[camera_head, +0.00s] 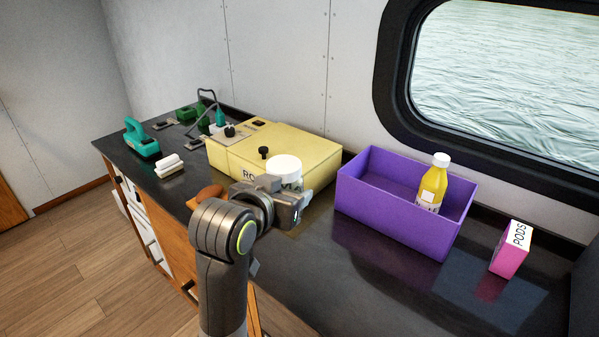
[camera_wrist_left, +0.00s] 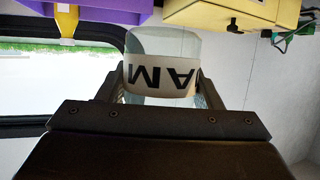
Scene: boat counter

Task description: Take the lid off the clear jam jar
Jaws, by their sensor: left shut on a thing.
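The clear jam jar (camera_head: 291,181) is upright in front of the yellow box in the head view, with a white lid (camera_head: 284,163) on its top. My left gripper (camera_head: 290,205) is shut on the jar, below the lid. In the left wrist view the jar (camera_wrist_left: 165,43) appears inverted, with a white label (camera_wrist_left: 161,80) showing part of its lettering between the fingers (camera_wrist_left: 160,95). The lid cannot be made out there. The gripper hides the lower jar in the head view, so I cannot tell whether it touches the counter. My right gripper is not in view.
A yellow box (camera_head: 300,150) stands behind the jar. To the right are an open purple bin (camera_head: 390,212) holding a yellow bottle (camera_head: 432,185), and a pink pods box (camera_head: 511,249). A teal tool (camera_head: 141,139) lies far left. The dark counter (camera_head: 370,285) is clear in front.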

